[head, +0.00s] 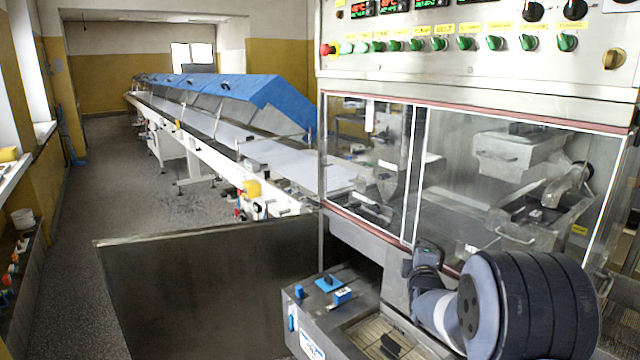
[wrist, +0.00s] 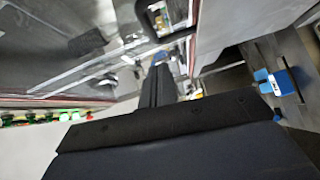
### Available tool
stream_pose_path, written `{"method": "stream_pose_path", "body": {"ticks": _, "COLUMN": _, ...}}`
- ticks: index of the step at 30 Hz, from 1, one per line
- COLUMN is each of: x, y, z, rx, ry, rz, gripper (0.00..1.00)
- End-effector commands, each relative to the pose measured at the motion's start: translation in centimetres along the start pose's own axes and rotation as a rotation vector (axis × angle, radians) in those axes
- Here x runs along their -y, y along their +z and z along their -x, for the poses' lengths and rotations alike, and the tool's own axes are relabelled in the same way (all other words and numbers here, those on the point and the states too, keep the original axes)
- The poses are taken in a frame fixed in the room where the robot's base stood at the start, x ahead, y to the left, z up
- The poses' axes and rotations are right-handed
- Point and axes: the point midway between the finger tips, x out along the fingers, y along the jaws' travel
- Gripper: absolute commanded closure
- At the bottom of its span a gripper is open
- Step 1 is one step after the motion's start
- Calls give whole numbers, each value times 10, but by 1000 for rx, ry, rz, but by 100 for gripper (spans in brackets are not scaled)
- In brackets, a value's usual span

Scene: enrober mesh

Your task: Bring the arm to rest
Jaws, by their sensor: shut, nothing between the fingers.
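My gripper (wrist: 160,82) shows in the wrist view as a dark body with narrow fingers pointing up the picture. The fingers are together with nothing between them. In the head view my arm is folded at the lower right, in front of the machine's clear panels (head: 510,180). Its large dark rounded link hides part of the machine front, and a pale link runs left from it to a smaller dark part. I cannot make out the fingers there.
A machine bed (head: 375,330) with blue-handled parts (head: 342,296) lies below and left of my arm. A control panel (head: 450,60) with green knobs is above. A long conveyor (head: 220,135) with blue covers runs back. Open floor (head: 110,190) lies at left.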

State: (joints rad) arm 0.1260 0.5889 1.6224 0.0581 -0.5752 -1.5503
Motion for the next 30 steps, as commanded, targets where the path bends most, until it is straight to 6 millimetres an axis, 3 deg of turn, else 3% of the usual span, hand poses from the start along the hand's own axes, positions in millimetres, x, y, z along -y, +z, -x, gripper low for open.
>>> {"method": "stream_pose_path", "body": {"ticks": 22, "x": 54, "y": -63, "z": 64, "rx": -2, "ry": 249, "rz": 252, "gripper": 100}}
{"method": "stream_pose_path", "body": {"ticks": 30, "x": 62, "y": -81, "z": 82, "rx": -1, "ry": 271, "rz": 270, "gripper": 100}}
